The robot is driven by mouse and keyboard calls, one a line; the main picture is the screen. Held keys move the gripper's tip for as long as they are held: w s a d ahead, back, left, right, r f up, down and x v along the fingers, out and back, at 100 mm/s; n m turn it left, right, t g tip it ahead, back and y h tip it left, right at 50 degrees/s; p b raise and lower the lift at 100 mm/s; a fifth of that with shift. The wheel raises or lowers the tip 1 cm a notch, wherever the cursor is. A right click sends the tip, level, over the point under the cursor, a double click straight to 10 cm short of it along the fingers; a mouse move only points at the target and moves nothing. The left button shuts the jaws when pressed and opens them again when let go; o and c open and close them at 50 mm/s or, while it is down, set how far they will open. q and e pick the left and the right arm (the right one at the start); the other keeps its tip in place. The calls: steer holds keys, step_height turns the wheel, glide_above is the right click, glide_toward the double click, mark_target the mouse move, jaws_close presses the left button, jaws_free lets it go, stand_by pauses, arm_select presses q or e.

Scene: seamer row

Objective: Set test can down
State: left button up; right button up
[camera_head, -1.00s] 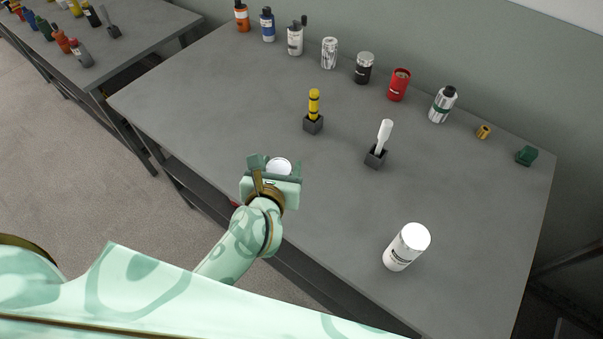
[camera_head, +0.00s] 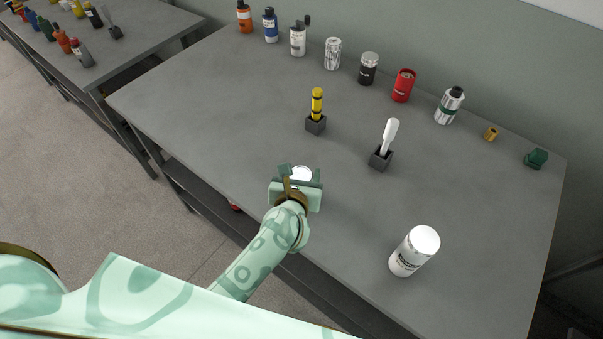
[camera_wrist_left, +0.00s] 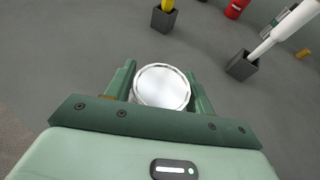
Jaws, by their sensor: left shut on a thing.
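My left gripper (camera_head: 298,178) is over the near part of the grey table (camera_head: 235,130). It is shut on the test can (camera_head: 302,173), which shows a round, shiny silver-white top between the fingers. In the left wrist view the can (camera_wrist_left: 162,87) sits between the two green fingers (camera_wrist_left: 160,92). The can's lower body is hidden by the gripper, so I cannot tell whether its base touches the table. My right gripper is not in view.
A yellow tool in a dark block (camera_head: 316,125) and a white tool in another block (camera_head: 380,160) stand beyond the gripper. A white can (camera_head: 408,258) stands at right. Several cans, including a red one (camera_head: 403,87), line the back edge. Bare table surrounds the gripper.

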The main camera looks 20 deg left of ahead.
arm_select(q)
steer(key=o, duration=1)
steer(key=shift+f, duration=0.1)
steer(key=shift+o, duration=0.2)
steer(key=shift+s+r, duration=0.1)
steer(key=shift+r, duration=0.15)
steer(key=p+v, duration=0.1)
steer(key=v, duration=1)
steer(key=shift+s, duration=0.4)
steer(key=shift+d+r, duration=0.1)
